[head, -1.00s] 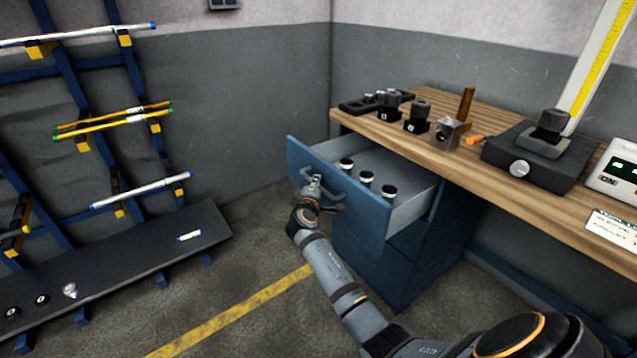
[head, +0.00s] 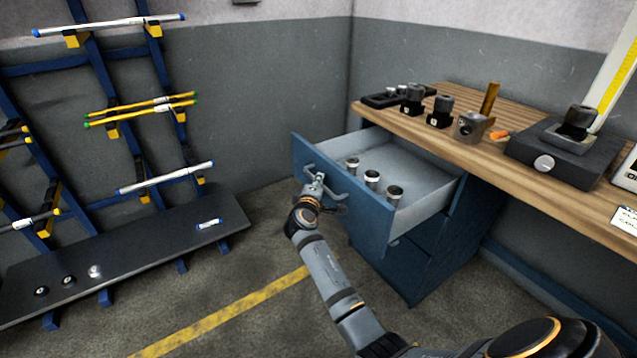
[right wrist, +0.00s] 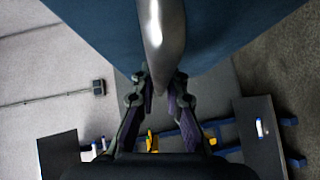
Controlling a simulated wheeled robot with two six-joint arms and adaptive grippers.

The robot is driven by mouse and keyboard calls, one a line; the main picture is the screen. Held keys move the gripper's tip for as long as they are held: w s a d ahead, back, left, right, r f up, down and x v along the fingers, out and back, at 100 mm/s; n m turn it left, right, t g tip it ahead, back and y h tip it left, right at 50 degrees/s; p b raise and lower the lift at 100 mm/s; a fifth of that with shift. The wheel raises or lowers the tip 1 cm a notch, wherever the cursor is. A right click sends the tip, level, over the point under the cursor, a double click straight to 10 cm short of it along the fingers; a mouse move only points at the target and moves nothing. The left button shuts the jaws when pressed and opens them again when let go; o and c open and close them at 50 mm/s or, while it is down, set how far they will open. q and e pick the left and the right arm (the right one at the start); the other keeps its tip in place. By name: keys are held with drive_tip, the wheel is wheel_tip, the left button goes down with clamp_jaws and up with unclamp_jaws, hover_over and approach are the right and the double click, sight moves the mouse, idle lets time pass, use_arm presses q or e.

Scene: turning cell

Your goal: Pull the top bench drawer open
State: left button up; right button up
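The top bench drawer (head: 370,222) has a blue front and a pale grey inside, and it stands well out from the bench. Its grey bar handle (head: 339,198) is on the front face. My right gripper (head: 317,182) is at the handle. In the right wrist view its two fingers (right wrist: 158,88) lie on either side of the metal handle (right wrist: 162,35), close around it. Part of the grip is hidden behind the bar. My left gripper is in neither view.
Several small cylindrical parts (head: 371,177) stand in the drawer. The wooden bench top (head: 420,128) holds dark blocks and a gauge stand (head: 560,152). A blue rack (head: 100,75) with rods and a dark shelf (head: 140,250) stands left. Floor with a yellow line (head: 225,312) lies between.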

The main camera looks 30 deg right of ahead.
drive_tip(key=o, duration=0.5)
drive_tip(key=shift+c, duration=0.2)
drive_tip(key=v, duration=0.7)
drive_tip(key=shift+s+a, duration=0.15)
drive_tip(key=shift+s, duration=0.1)
